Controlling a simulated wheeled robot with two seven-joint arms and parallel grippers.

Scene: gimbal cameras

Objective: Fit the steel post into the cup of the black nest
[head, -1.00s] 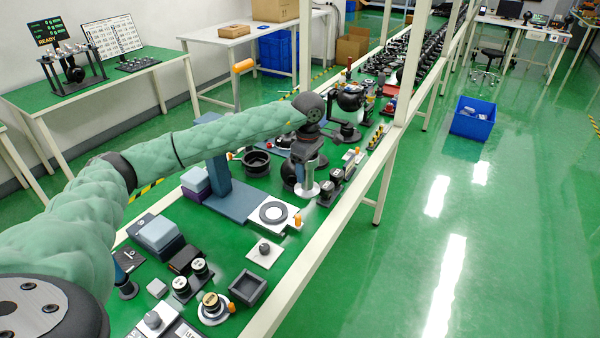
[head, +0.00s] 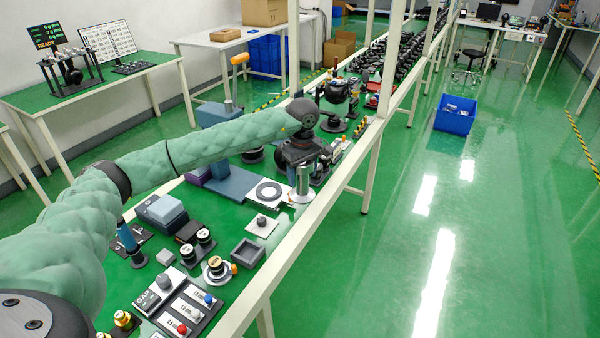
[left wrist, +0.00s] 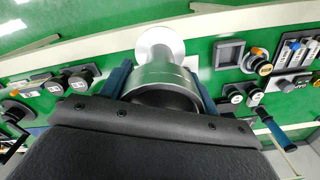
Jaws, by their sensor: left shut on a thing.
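The steel post (head: 303,180) is a shiny upright cylinder with a wide round flange at its lower end. My left gripper (head: 301,163) is shut on its upper part and holds it by the bench's right edge, beside a white plate with a dark ring. In the left wrist view the post (left wrist: 161,72) stands between the blue fingers of my gripper (left wrist: 160,88), its pale flange at the far end. A dark round cup-like part (head: 252,156) shows partly behind my arm; I cannot tell whether it is the black nest. My right gripper is out of view.
The ring plate (head: 252,201) lies left of the post. A grey square tray (head: 247,253), black knobs and a button panel (head: 190,308) crowd the near bench. White frame posts (head: 390,60) rise along the right edge. A blue bin (head: 454,114) stands on the floor.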

